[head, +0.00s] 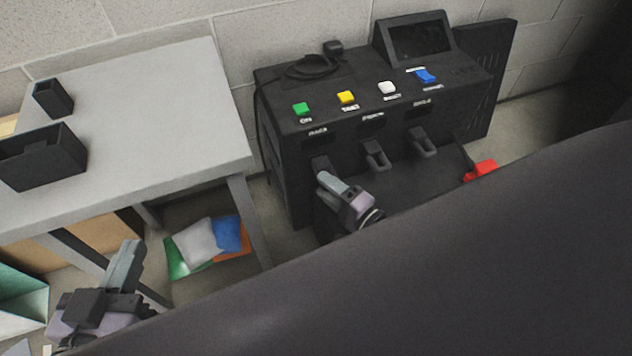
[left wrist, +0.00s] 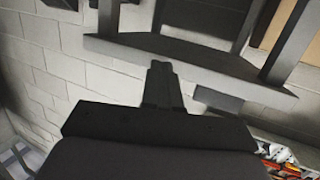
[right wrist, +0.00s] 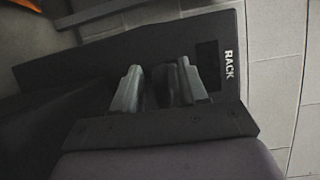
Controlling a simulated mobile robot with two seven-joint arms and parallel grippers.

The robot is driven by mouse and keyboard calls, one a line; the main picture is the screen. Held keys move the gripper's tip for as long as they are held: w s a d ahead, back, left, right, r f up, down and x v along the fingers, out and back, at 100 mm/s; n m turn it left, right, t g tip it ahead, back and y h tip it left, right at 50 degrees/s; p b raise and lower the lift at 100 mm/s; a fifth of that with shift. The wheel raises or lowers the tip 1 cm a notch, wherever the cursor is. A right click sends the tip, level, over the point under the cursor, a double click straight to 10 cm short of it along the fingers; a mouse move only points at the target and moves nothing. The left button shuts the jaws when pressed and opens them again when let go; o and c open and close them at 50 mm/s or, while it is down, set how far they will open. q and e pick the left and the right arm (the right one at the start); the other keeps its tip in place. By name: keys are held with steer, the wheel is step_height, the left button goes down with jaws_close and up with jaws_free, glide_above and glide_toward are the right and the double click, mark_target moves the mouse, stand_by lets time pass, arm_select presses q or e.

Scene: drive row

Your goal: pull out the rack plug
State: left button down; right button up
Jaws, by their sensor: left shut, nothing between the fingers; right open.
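The black rack plug (head: 320,162) sits at the left of the console's front, below its white label. My right gripper (head: 326,179) is right at it in the head view and partly covers it. In the right wrist view, the two grey fingers of that gripper (right wrist: 160,82) stand apart, with the dark plug (right wrist: 163,92) between them, beside the RACK label (right wrist: 229,65). Contact cannot be told. My left gripper (head: 130,250) is shut and empty, low at the left, away from the console. Its closed fingers show in the left wrist view (left wrist: 160,72).
The black console (head: 290,170) bears green, yellow, white and blue buttons, a screen (head: 418,38) and a coiled cable (head: 310,66). Two more black plugs or handles (head: 376,155) stick out right of the rack plug. A grey table (head: 170,110) with black boxes stands left.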

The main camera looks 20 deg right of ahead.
steer(key=shift+w+a, duration=0.15)
steer(key=shift+w, duration=0.25)
arm_select(q)
steer(key=shift+w+a+r, duration=0.2)
steer(key=shift+w+a, duration=0.05)
steer(key=shift+a, duration=0.1)
